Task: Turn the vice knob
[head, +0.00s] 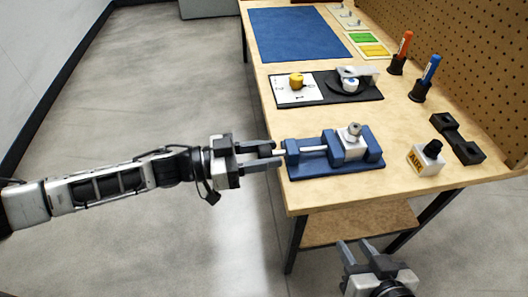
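The blue vice (374,147) sits near the left front edge of the wooden table, with a pale screw rod running along it and a pale block with a grey round piece on top between its jaws. The vice's left end points toward my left gripper (278,154). I cannot make out a separate knob there. My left gripper reaches in from the left, its two dark fingers apart, with tips close to the vice's left end. Whether they touch it I cannot tell. My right gripper (359,252) is low at the bottom, in front of the table, its fingers apart and empty.
Behind the vice is a black board (338,97) with a yellow knob (296,80). A pegboard (475,60) borders the table's right side.

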